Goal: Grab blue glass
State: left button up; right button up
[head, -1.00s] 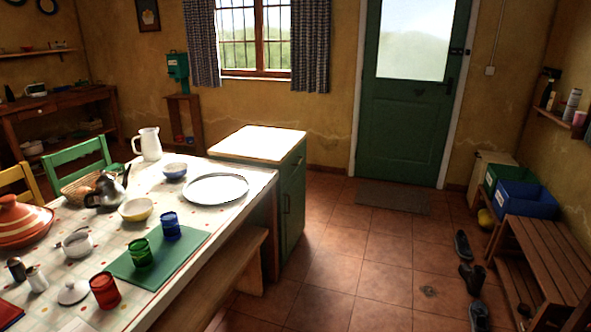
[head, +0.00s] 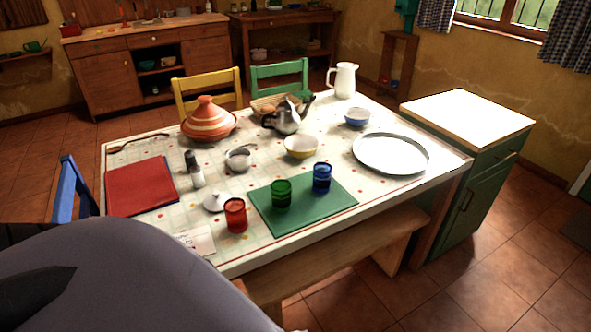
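The blue glass (head: 322,178) stands upright on the right part of a green mat (head: 328,205) on the dining table. A green glass (head: 282,195) stands on the same mat, just left of it. A red glass (head: 235,215) stands on the table left of the mat. A large grey rounded shape of my own body covers the lower left of the head view. Neither gripper can be made out in the head view.
A wooden bench (head: 340,260) runs along the table's near side. A silver tray (head: 391,153), blue bowl (head: 357,117), yellow bowl (head: 301,146), kettle (head: 286,118) and tagine (head: 208,121) stand around the mat. A green cabinet (head: 478,190) adjoins the right end. Floor at lower right is clear.

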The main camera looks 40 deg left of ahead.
aim_at(321, 179)
jog(key=i+u, duration=0.45)
jog(key=i+l+u, duration=0.25)
jog(key=u, duration=0.25)
